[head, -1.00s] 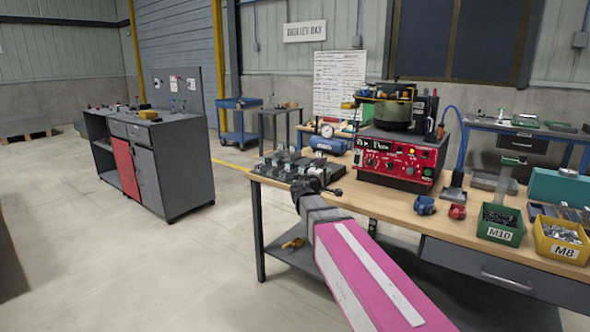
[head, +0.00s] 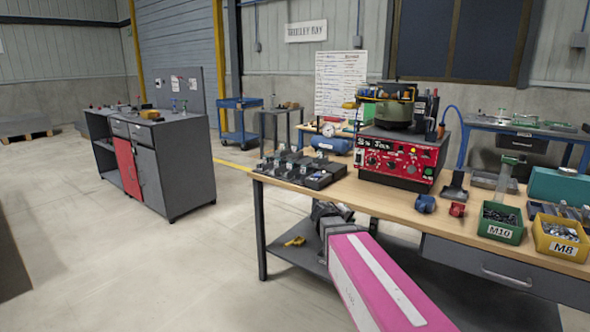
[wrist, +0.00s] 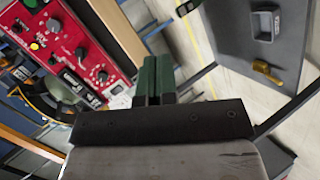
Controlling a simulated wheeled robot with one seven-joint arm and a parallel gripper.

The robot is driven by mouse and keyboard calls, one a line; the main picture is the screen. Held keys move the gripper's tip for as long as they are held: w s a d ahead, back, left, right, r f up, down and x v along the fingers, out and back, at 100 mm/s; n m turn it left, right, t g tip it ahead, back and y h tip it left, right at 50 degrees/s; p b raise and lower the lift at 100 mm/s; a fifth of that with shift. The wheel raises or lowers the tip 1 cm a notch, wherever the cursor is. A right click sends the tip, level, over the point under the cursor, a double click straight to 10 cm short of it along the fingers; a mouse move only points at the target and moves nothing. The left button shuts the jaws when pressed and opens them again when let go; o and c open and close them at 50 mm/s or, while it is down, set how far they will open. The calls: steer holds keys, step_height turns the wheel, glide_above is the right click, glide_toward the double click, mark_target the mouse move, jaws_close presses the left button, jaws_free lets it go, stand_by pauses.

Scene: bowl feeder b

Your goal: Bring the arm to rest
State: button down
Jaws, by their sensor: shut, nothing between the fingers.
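My pink arm reaches in from the bottom right of the head view. My gripper shows in the head view (head: 330,213) at the front edge of the workbench (head: 392,200), low and partly hidden, with its fingers hard to make out. In the wrist view my gripper's two green fingers (wrist: 153,78) are side by side and touching, with nothing between them. The red control box of the bowl feeder (wrist: 75,40) shows at the upper left of that view, apart from the fingers.
The bowl feeder (head: 400,158) stands on the bench, with a black fixture tray (head: 318,178) to its left. Green M10 (head: 500,231) and yellow M8 (head: 560,247) bins sit at the right. A yellow tool (head: 295,241) lies on the lower shelf. The floor at left is open.

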steer(key=s+a+f+m+g+y, duration=0.2)
steer(key=s+f+m+g+y, duration=0.3)
steer(key=s+f, duration=1.2)
steer(key=s+g+y, duration=0.1)
steer(key=g+y, duration=0.2)
steer(key=y, duration=0.1)
steer(key=shift+s+y, duration=0.3)
steer(key=shift+s, duration=0.05)
